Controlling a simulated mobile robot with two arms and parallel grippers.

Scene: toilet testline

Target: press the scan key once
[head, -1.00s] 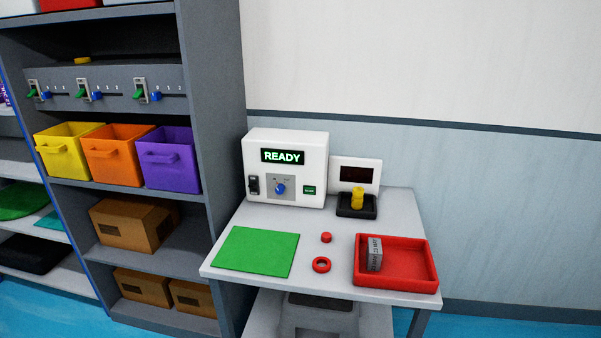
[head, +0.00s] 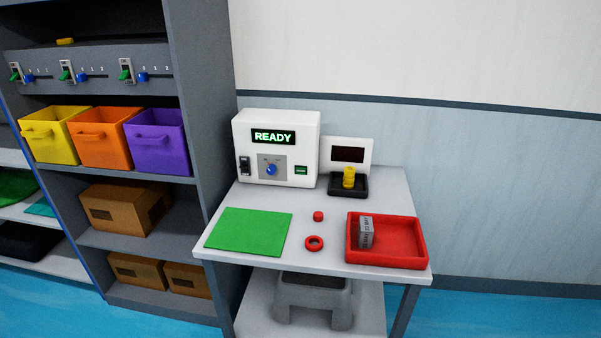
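A white tester box (head: 276,147) stands at the back left of the table. Its lit display (head: 273,137) reads READY in green. A small green key (head: 301,170) sits at the lower right of its front; its label is too small to read, so I cannot tell for sure that it is the scan key. A blue knob (head: 271,170) is in the middle and a black switch (head: 244,166) at the left of the front. Neither of my grippers shows in the head view.
The grey table (head: 333,203) also holds a green mat (head: 248,232), a red ring (head: 314,243), a small red piece (head: 318,216), a red tray (head: 408,262) with a grey block (head: 366,232), and a black scale (head: 361,190) bearing a yellow piece (head: 348,176). A shelf unit (head: 199,110) stands left.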

